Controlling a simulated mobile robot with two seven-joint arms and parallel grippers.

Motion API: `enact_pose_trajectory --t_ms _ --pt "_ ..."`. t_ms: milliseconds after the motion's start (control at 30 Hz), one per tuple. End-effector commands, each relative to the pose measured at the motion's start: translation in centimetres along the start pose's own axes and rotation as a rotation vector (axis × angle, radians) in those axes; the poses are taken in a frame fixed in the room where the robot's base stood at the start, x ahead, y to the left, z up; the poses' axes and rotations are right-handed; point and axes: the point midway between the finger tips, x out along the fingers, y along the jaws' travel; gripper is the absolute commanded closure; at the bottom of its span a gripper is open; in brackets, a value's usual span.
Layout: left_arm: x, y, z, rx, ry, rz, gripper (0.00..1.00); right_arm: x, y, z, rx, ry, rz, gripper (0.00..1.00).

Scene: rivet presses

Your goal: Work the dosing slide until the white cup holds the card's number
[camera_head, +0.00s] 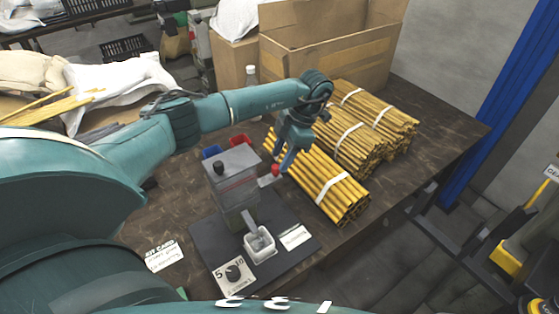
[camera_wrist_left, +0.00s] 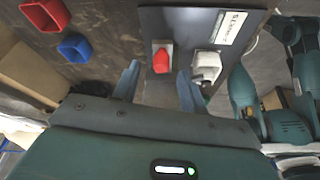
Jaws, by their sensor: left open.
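The grey dosing device (camera_head: 238,183) stands on a dark base plate (camera_head: 205,238) on the table. A red knob (camera_head: 275,169) sticks out at its upper right; it also shows in the left wrist view (camera_wrist_left: 161,61). My left gripper (camera_head: 281,160) is open at the red knob, which lies between the lines of its fingers (camera_wrist_left: 158,76); I cannot tell whether they touch it. The white cup (camera_head: 260,243) sits below the device's front; its contents are not clear. The card (camera_head: 163,256) lies left of the plate, its number too small to read. My right gripper is not in view.
Red (camera_head: 240,141) and blue (camera_head: 211,151) bins stand behind the device. Banded stick bundles (camera_head: 325,182) lie close on the right. A cardboard box (camera_head: 330,50) stands behind.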

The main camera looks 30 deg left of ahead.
Motion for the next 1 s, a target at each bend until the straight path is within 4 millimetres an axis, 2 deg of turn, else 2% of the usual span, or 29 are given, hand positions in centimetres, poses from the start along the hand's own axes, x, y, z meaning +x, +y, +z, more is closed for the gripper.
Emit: enact_pose_trajectory --t_ms 167,300,433,667,1000 --pt "-4.2 0.0 0.2 0.001 -0.006 0.004 0.57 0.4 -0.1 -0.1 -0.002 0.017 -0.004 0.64" --pt "-7.4 0.0 0.0 0.0 -0.004 0.004 0.57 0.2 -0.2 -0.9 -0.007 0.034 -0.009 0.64" --pt "-9.6 0.0 0.0 0.001 -0.004 0.004 0.57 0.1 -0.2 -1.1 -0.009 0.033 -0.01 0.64" --pt "-10.9 0.0 0.0 0.001 -0.002 0.001 0.57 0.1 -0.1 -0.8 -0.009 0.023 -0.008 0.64" --pt "-10.5 -0.5 0.4 0.013 -0.011 -0.01 0.57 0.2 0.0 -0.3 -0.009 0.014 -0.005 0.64"
